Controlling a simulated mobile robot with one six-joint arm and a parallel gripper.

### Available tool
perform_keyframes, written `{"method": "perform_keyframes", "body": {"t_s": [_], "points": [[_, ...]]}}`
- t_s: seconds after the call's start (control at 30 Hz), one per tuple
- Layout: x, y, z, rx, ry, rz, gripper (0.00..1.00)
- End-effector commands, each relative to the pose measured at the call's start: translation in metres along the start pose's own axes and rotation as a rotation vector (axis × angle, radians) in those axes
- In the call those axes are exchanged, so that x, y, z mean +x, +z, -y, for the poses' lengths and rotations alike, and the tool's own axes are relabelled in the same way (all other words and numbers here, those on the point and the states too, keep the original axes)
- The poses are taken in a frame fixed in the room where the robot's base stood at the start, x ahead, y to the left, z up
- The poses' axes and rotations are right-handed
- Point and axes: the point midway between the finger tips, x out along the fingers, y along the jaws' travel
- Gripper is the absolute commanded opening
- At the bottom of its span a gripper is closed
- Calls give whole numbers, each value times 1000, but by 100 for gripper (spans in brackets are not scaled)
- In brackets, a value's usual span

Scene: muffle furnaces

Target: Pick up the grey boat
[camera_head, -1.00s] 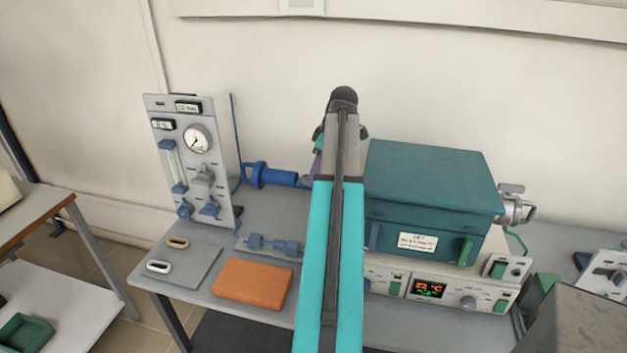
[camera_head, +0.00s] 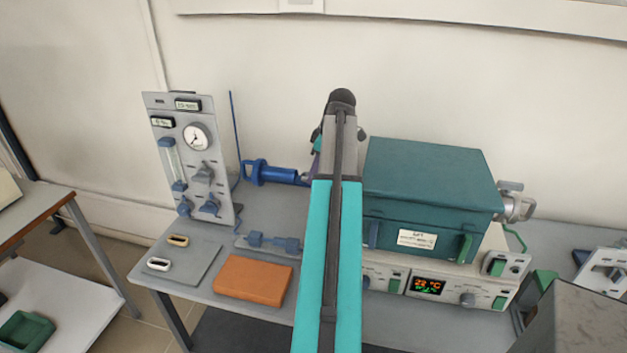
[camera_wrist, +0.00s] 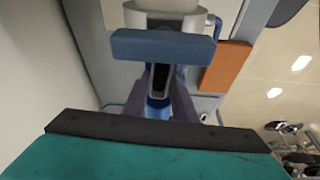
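In the wrist view a small long thing with a pale grey rim and dark inside (camera_wrist: 158,76) lies between a blue bar (camera_wrist: 163,47) and a blue round part (camera_wrist: 158,102). It looks like the grey boat, but I cannot be sure. My gripper (camera_wrist: 160,100) has purple-grey fingers apart on either side of this line; it looks open. In the head view my gripper (camera_head: 316,163) is mostly hidden behind my arm, at the right end of the blue tube (camera_head: 272,173). A tan boat (camera_head: 177,240) and a white boat (camera_head: 158,264) rest on a grey plate (camera_head: 200,265).
A teal furnace (camera_head: 425,185) stands right of my gripper, close to it. A gauge panel (camera_head: 195,155) stands at the left. An orange block (camera_head: 253,281) and a rod with blue pieces (camera_head: 272,243) lie in front of the tube.

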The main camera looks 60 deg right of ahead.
Motion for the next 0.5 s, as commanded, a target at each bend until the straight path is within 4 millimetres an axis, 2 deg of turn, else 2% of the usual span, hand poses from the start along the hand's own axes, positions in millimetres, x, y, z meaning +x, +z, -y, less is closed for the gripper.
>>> {"method": "perform_keyframes", "body": {"t_s": [0.5], "points": [[-6, -2, 0, -1, 0, 0, 3]]}}
